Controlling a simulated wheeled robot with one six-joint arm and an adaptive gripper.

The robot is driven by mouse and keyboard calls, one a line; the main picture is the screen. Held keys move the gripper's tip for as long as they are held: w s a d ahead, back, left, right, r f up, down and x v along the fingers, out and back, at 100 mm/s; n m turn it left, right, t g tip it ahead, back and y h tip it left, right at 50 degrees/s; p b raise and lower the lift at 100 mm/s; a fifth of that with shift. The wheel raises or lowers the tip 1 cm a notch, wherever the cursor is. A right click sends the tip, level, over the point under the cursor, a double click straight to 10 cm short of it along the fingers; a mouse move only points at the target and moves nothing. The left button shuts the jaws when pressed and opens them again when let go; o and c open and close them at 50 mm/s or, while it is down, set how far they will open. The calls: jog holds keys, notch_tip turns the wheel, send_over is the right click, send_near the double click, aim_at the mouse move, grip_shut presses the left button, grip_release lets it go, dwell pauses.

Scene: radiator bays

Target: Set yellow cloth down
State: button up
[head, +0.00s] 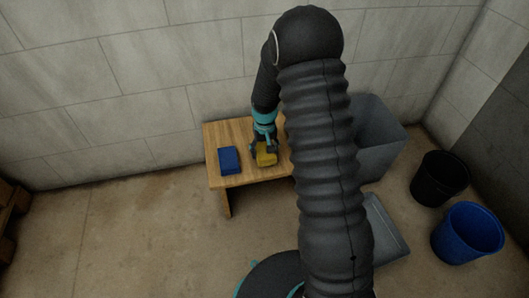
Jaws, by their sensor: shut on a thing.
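The yellow cloth (266,160) shows in the head view as a small yellow block-like shape at my gripper's fingers, over the wooden table. My gripper (264,148) points down and is shut on the yellow cloth. Part of the cloth is hidden by the fingers. I cannot tell whether the cloth touches the tabletop or hangs just above it. The small wooden table (234,180) stands against the wall. My arm covers its right side.
A blue block-like item (229,160) lies on the table left of my gripper. A large grey bin (384,135) stands right of the table, with a grey lid-like piece (388,232) in front. A black bucket (437,181) and a blue bucket (467,235) stand farther right.

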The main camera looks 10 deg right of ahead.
jog(key=shift+f, duration=0.35)
jog(key=shift+f, duration=0.2)
jog(key=o, duration=1.1)
jog(key=shift+r, duration=0.15)
